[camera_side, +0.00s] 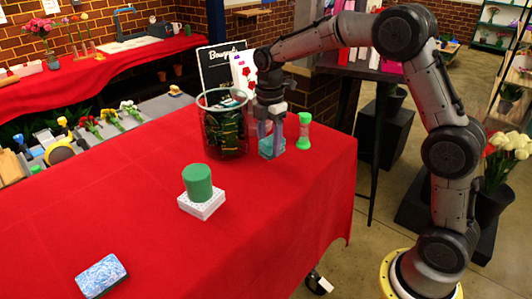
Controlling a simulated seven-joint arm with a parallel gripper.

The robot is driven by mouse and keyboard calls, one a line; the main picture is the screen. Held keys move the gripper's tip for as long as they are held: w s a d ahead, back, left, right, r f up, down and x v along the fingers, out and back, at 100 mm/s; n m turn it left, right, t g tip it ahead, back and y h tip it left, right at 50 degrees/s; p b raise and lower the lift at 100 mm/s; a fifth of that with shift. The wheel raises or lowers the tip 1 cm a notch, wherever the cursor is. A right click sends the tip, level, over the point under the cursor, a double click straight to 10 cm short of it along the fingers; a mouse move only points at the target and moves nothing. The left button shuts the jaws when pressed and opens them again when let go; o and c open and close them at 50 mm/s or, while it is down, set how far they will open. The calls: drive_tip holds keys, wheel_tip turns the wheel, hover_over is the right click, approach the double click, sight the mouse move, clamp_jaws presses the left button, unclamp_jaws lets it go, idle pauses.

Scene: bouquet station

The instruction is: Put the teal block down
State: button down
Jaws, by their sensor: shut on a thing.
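The teal block (267,148) is low between the fingers of my gripper (271,140), close to the red tablecloth. My gripper points down near the back of the table and is shut on the block. The fingers cover part of the block. I cannot tell whether the block touches the cloth.
A glass container (224,130) with dark green contents stands just left of my gripper. A green-ended hourglass-like object (304,131) stands just right. A green cylinder (197,181) sits on a white block (202,205). A blue-white sponge (102,275) lies front left. The red table's (265,240) front right is clear.

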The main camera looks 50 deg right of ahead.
sight(266, 154)
drive_tip(key=shift+w+f, duration=0.35)
drive_tip(key=shift+f, duration=0.05)
drive_tip(key=shift+w+f, duration=0.15)
drive_tip(key=shift+f, duration=0.7)
drive_tip(key=shift+w+f, duration=0.1)
drive_tip(key=shift+f, duration=0.7)
drive_tip(key=shift+f, duration=0.15)
drive_tip(key=shift+c, duration=1.3)
unclamp_jaws()
